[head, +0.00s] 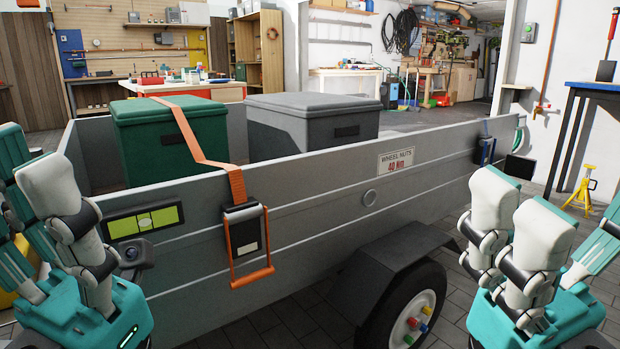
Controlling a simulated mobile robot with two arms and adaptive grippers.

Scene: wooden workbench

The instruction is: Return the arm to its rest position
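My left gripper (45,175) is at the left edge of the head view, beside the near left part of a grey trailer (320,215). Its teal palm is low and its pale fingers point up, spread and empty. My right gripper (540,230) is at the lower right, in front of the trailer's right end. Its fingers also point up, apart, with nothing between them. Both grippers are cut off by the picture edges. An orange strap (195,145) runs over a green box (165,135) to a ratchet buckle (246,235) hanging on the trailer's side.
A grey lidded box (312,128) stands in the trailer beside the green one. The trailer wheel (410,310) and its fender (390,265) jut out between my grippers. A yellow stand (582,190) and a blue-topped table (595,88) are at right.

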